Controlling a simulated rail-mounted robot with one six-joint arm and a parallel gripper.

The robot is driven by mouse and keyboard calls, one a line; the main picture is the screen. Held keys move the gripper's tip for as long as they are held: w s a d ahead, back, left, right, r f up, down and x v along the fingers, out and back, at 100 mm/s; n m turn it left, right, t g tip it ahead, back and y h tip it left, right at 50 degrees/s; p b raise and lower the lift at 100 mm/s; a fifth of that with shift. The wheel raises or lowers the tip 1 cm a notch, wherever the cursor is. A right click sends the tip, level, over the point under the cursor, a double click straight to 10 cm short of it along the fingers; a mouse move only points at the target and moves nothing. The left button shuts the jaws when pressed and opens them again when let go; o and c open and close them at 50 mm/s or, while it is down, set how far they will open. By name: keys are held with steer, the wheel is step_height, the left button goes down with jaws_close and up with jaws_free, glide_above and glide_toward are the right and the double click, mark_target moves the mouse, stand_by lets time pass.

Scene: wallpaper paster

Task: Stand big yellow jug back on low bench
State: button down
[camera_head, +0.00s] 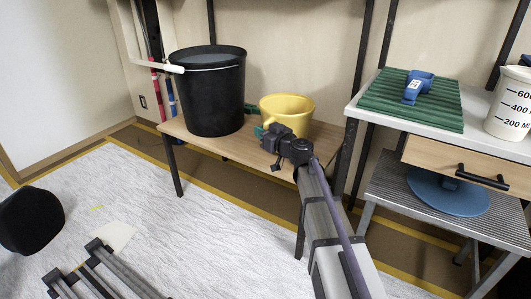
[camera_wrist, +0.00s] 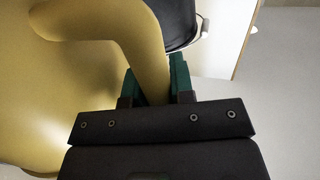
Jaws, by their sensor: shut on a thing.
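The big yellow jug (camera_head: 287,110) is at the low wooden bench (camera_head: 220,146), right of the black bucket, and looks upright. From the head view I cannot tell whether its base touches the bench, because my arm hides its lower part. My gripper (camera_head: 262,132) is at the jug's near left side. In the wrist view, the green fingers of my gripper (camera_wrist: 157,82) are shut on the jug's curved handle (camera_wrist: 146,50), one on each side. The jug's yellow body (camera_wrist: 60,95) fills the left of that view.
A dark object (camera_head: 30,220) lies on the covered floor.

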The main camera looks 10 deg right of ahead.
step_height(320, 180, down, 4)
steer(key=b, duration=0.3)
steer(key=shift+r+b, duration=0.2)
steer(key=shift+b, duration=0.15)
steer(key=c, duration=1.4)
jaws_free()
steer(key=shift+f, duration=0.1)
steer(key=shift+c, duration=0.2)
steer(key=o, duration=0.5)
steer(key=shift+c, duration=0.2)
